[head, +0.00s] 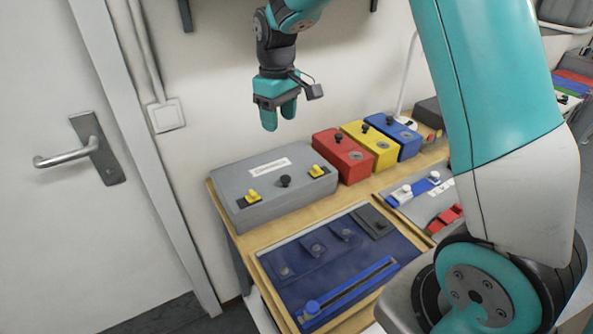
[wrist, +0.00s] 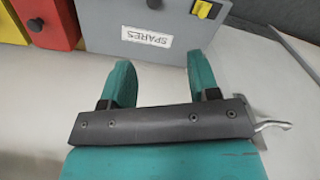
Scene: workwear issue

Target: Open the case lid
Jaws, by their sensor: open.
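The grey case (head: 275,191) stands shut at the back left of the wooden table. It has a white label (head: 269,166), yellow latches at its left (head: 253,197) and right (head: 317,171), and a dark knob (head: 285,181) between them. In the wrist view the case (wrist: 130,18) shows at the top, with its label reading SPARES (wrist: 147,36) and one yellow latch (wrist: 204,9). My gripper (head: 279,117) is open and empty, above and behind the case near the wall. It also shows in the wrist view (wrist: 158,70), its teal fingers apart and touching nothing.
Red (head: 344,155), yellow (head: 371,144) and blue (head: 393,135) boxes with dark knobs stand right of the case. A dark blue mat (head: 335,262) with several pockets lies in front. A grey tray (head: 426,201) is to its right. A door handle (head: 67,157) is at left.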

